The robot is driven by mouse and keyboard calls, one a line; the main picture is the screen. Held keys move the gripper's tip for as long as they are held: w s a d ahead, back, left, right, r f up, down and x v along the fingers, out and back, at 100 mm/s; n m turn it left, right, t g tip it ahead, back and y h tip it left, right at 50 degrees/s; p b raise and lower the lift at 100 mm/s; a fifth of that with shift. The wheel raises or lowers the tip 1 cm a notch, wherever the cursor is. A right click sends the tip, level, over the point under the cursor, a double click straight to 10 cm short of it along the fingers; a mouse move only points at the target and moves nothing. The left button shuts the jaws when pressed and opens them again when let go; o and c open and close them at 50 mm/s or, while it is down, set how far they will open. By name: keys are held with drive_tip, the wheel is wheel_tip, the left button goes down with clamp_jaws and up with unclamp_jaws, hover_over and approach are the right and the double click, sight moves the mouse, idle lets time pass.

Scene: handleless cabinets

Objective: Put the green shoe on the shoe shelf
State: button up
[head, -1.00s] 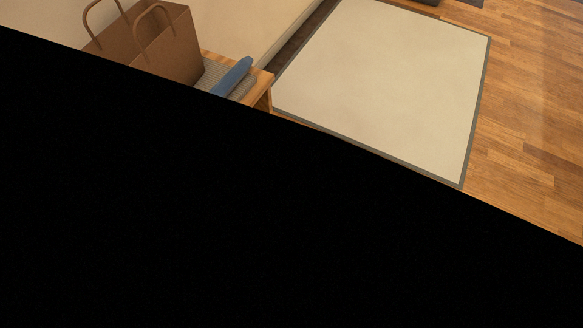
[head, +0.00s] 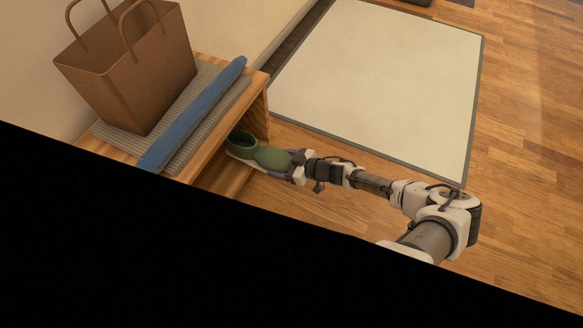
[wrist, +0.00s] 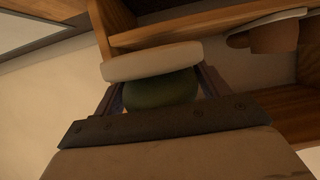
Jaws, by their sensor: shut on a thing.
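The green shoe (head: 270,157) has a pale sole and is held at the front opening of the wooden shoe shelf (head: 257,92), below its top board. My gripper (head: 291,163) is shut on the shoe's near end. In the wrist view the shoe (wrist: 160,90) sits between the two fingers of my gripper (wrist: 160,88), its pale sole toward the shelf boards. The shoe shelf (wrist: 190,27) shows close ahead there. Whether the shoe touches a board I cannot tell. The lower left of the shelf is hidden by a black area in the head view.
On the shelf top are a brown paper bag (head: 130,60), a grey striped mat (head: 215,100) and a blue rolled item (head: 195,115). A brown shoe (wrist: 273,37) lies in a shelf compartment. A pale rug (head: 380,80) lies on open wooden floor to the right.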

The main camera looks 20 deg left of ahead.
drive_tip(key=a+b, duration=0.2)
drive_tip(key=a, duration=0.3)
drive_tip(key=w+a+b, duration=0.1)
drive_tip(key=a+b, duration=0.1)
drive_tip(key=a, duration=0.3)
drive_tip(key=w+a+f+b, duration=0.1)
drive_tip(key=a+b, duration=0.1)
drive_tip(key=a, duration=0.3)
drive_tip(key=shift+b, duration=0.35)
drive_tip(key=shift+w+a+f+b, duration=0.15)
drive_tip(key=shift+a+f+b, duration=0.35)
drive_tip(key=shift+a+f, duration=0.2)
drive_tip(key=shift+f, duration=0.5)
drive_tip(key=o, duration=1.2)
drive_tip(key=shift+d, duration=0.1)
drive_tip(key=shift+o, duration=0.2)
drive_tip(key=p+v, duration=0.5)
drive_tip(key=v, duration=0.8)
drive_tip(key=shift+d, duration=0.4)
